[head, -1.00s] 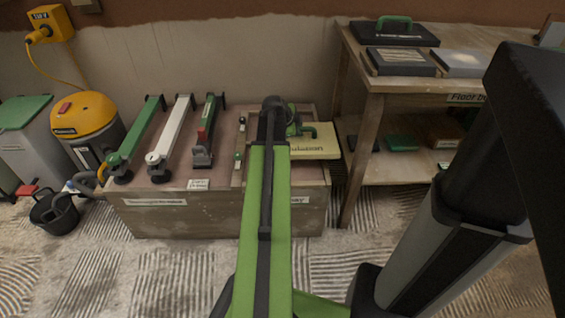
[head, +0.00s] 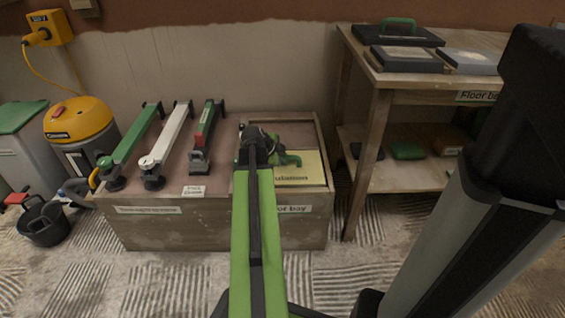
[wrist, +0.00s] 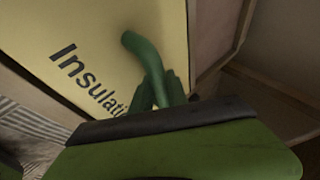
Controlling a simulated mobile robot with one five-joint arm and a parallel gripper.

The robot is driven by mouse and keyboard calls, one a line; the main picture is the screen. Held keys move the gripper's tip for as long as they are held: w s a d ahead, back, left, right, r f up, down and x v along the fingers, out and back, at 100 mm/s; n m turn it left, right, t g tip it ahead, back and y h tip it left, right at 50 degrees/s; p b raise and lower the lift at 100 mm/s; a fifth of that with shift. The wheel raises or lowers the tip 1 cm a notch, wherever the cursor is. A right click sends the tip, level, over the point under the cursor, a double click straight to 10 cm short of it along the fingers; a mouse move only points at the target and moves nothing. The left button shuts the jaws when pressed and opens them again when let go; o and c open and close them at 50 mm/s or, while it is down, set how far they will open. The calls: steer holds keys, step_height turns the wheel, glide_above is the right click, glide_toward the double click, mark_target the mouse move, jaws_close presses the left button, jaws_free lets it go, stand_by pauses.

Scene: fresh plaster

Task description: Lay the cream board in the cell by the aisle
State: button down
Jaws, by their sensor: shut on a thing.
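The cream board (head: 309,170), lettered "Insulation", is over the front right of the wooden box's right-hand cell (head: 300,128). Its edges look inside the rim in the head view, but I cannot tell whether it rests on the floor of the cell. In the wrist view the board (wrist: 110,45) fills the upper left, with a green handle (wrist: 140,47) on it. My gripper (head: 280,158) is shut on that handle. My arm hides the board's left part in the head view, and the fingertips are hard to make out.
Green, white and dark levelling tools (head: 165,142) lie on the box's left part. A wooden shelf bench (head: 380,100) with cases stands close on the right. A yellow vacuum (head: 80,125) and black bucket (head: 42,222) are at left. The striped floor in front is open.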

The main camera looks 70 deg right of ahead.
steer(key=c, duration=1.7)
jaws_free()
steer(key=shift+f, duration=0.1)
steer(key=shift+c, duration=0.2)
steer(key=o, duration=0.4)
steer(key=shift+o, duration=0.2)
steer(key=shift+r, duration=0.3)
steer(key=p+v, duration=0.9)
steer(key=v, duration=0.3)
steer(key=shift+w+f, duration=0.1)
steer(key=shift+f, duration=0.05)
